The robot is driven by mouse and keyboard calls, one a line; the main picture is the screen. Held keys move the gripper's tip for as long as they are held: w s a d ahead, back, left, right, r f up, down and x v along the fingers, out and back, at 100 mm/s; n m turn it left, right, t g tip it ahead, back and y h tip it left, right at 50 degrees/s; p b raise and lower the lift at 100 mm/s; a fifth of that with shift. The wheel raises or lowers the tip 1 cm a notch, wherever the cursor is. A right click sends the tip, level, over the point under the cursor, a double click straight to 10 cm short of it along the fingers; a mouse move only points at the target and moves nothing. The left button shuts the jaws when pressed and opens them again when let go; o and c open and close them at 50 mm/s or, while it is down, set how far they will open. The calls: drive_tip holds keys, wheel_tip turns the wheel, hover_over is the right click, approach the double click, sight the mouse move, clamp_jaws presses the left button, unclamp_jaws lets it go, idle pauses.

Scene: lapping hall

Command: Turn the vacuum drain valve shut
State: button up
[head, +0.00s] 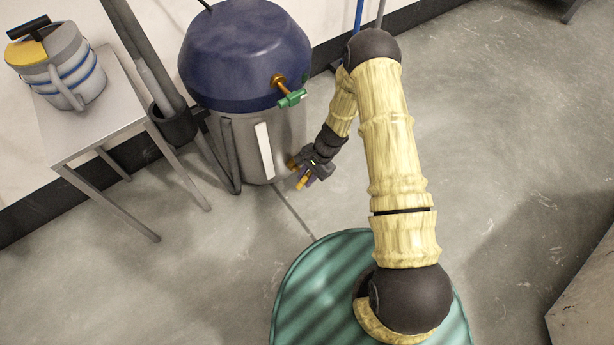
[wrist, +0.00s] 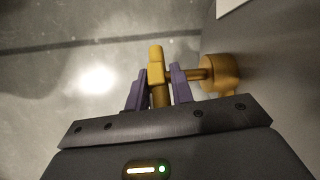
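The vacuum is a grey drum (head: 240,140) with a dark blue domed top. Low on its side is a drain valve with a brass body (wrist: 218,73) and a short stem leading to a yellow handle (wrist: 156,62). The handle stands crosswise to the stem in the wrist view, and its end shows at my fingers in the head view (head: 302,183). My gripper (head: 310,174) is at this valve. In the wrist view its purple fingers (wrist: 159,85) sit close on both sides of the handle and appear shut on it. The handle's lower part is partly hidden.
A metal table (head: 105,112) with a grey and yellow canister (head: 62,72) stands at left. Bare floor (head: 510,150) lies open to the right.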

clamp_jaws()
drive_tip(key=shift+y+p, duration=0.4)
drive_tip(key=shift+d+g+y+p, duration=0.1)
drive_tip(key=shift+g+y+p, duration=0.3)
drive_tip(key=shift+g, duration=0.1)
drive_tip(key=shift+w+f+g+y, duration=0.1)
drive_tip(key=shift+f+g+y, duration=0.1)
drive_tip(key=shift+g+y, duration=0.55)
drive_tip(key=y+b, duration=0.1)
drive_tip(key=g+y, duration=0.1)
drive_tip(key=shift+f+y+b, duration=0.2)
drive_tip(key=shift+y+b, duration=0.15)
drive_tip(key=shift+r+g+y+b, duration=0.1)
drive_tip(key=shift+g+y+b, duration=0.25)
drive_tip(key=shift+y, duration=0.25)
